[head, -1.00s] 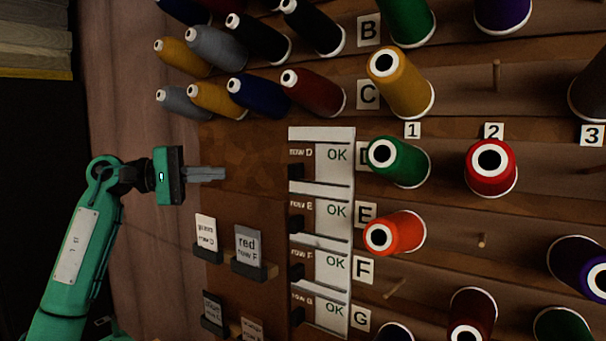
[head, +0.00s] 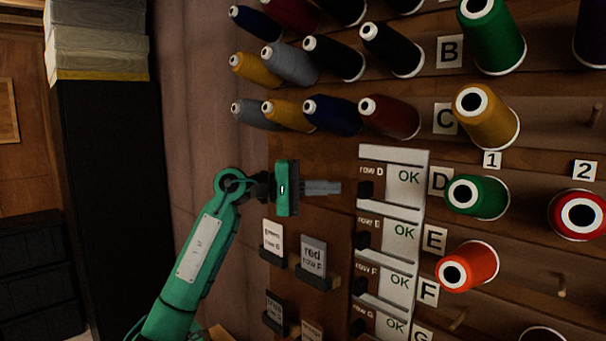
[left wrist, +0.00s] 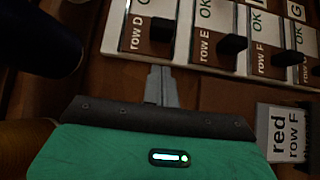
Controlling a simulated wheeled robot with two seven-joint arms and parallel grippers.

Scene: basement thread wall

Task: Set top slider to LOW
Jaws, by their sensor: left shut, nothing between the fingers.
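The top slider, labelled row D, has a small dark knob (head: 366,189) on a white panel that reads OK. In the left wrist view its dark knob (left wrist: 162,28) stands out from the row D plate, just beyond my fingertips. My left gripper (head: 338,187) is shut and empty, pointing right at about the knob's height. A small gap shows between its tips and the knob in the head view. The shut fingers also show in the left wrist view (left wrist: 161,72). I see no LOW text. My right gripper is not in view.
Sliders for row E (head: 362,236) and the rows below sit close under row D, also reading OK. Cards such as red row F (head: 313,256) stand in holders below my gripper. Thread cones, including a dark blue one (head: 330,114), stick out above.

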